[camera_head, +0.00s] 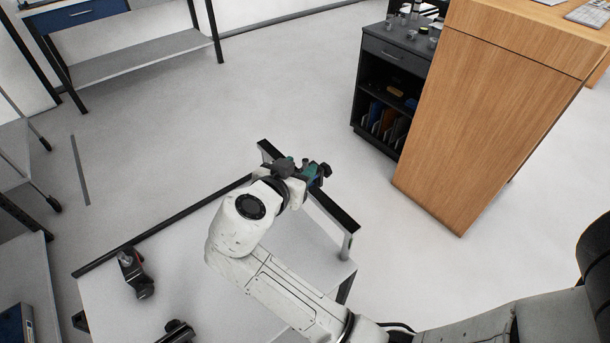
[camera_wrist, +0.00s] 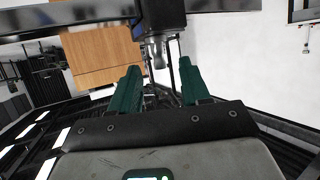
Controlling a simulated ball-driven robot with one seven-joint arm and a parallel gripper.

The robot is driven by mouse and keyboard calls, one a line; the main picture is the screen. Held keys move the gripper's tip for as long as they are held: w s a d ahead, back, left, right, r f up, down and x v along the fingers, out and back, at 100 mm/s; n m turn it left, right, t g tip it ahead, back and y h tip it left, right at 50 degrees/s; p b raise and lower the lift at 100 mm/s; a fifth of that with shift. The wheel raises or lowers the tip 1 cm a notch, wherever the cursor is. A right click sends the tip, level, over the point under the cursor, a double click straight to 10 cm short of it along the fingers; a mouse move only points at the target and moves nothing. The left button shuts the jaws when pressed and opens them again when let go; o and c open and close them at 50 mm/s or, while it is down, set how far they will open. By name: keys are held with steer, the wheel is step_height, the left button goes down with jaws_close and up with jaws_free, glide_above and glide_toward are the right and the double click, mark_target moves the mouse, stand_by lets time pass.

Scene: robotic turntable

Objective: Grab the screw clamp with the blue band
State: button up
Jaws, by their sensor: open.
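My gripper (camera_head: 308,168) is at the metal bar on the far edge of the white table in the head view. Its two green fingers (camera_wrist: 160,85) are open and apart in the wrist view. A dark screw clamp (camera_wrist: 162,15) with a silver screw end shows just beyond and between the fingertips, by the bar. In the head view this clamp (camera_head: 325,170) is largely hidden by my gripper; a small blue patch shows there, likely its band. I cannot tell whether the fingers touch it.
The metal bar (camera_head: 338,212) stands along the table edge. On the white table (camera_head: 200,255) are a dark clamp with a red part (camera_head: 133,272) and another dark clamp (camera_head: 177,332). A wooden cabinet (camera_head: 480,120) and black shelf (camera_head: 385,95) stand beyond; the floor between is clear.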

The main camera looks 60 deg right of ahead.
mark_target(304, 164)
steer(key=p+x, duration=0.1)
steer(key=x, duration=0.3)
steer(key=shift+d+f, duration=0.1)
steer(key=shift+d, duration=0.05)
jaws_close()
stand_by(1.3)
